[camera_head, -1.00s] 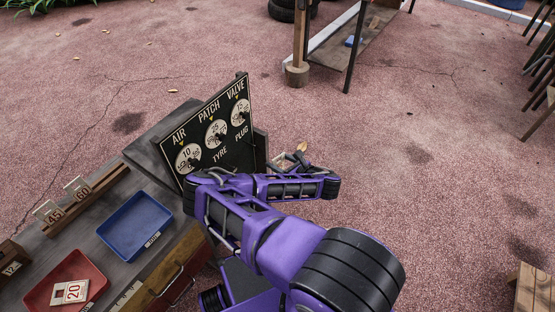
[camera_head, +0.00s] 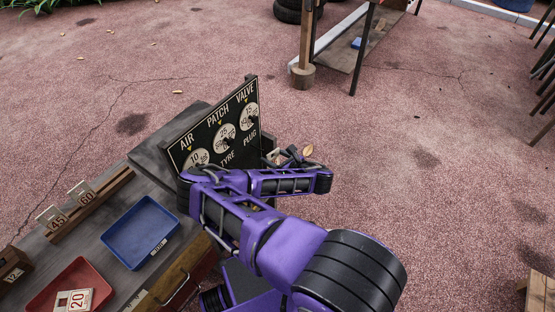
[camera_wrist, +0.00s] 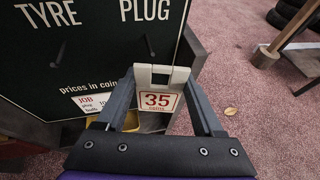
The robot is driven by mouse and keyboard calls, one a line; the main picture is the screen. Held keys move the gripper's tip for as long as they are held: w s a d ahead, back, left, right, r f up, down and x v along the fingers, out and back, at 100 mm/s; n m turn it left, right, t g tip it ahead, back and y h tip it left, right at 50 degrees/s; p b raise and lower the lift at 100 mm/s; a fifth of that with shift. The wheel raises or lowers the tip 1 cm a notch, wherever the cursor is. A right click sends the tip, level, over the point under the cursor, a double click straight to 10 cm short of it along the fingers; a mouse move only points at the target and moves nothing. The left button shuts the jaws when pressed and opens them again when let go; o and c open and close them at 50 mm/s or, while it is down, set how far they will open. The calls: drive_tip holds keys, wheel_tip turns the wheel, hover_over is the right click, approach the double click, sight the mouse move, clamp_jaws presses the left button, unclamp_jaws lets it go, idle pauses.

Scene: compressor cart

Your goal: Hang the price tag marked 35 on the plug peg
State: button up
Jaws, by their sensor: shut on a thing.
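The white price tag marked 35 (camera_wrist: 158,102) hangs upright between the fingers of my gripper (camera_wrist: 157,75) in the wrist view. The fingers are shut on its pale hanger at the top. The plug peg (camera_wrist: 150,46) is a thin dark pin under the word PLUG on the black price board (camera_wrist: 95,60). The tag is in front of the board, below the peg in the picture, and does not hang on it.
The tyre peg (camera_wrist: 60,52) is bare, left of the plug peg. A blue tray (camera_head: 142,232), a red tray (camera_head: 48,290) with a tag marked 20 (camera_head: 76,300), and a rack (camera_head: 92,205) with tags 45 and 60 lie on the cart. The ground right of the board is open.

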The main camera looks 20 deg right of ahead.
drive_tip(key=shift+w+a+f+b, duration=0.1)
drive_tip(key=shift+w+a+b, duration=0.1)
drive_tip(key=shift+w+a, duration=0.4)
drive_tip(key=shift+w+a+f+b, duration=0.1)
drive_tip(key=shift+w+a+b, duration=0.2)
drive_tip(key=shift+w, duration=0.55)
drive_tip(key=shift+w+a+b, duration=0.15)
drive_tip(key=shift+w+a, duration=0.35)
drive_tip(key=shift+w, duration=0.25)
drive_tip(key=shift+w+a+f+b, duration=0.3)
drive_tip(key=shift+w+a+b, duration=0.05)
drive_tip(key=shift+w+b, duration=0.15)
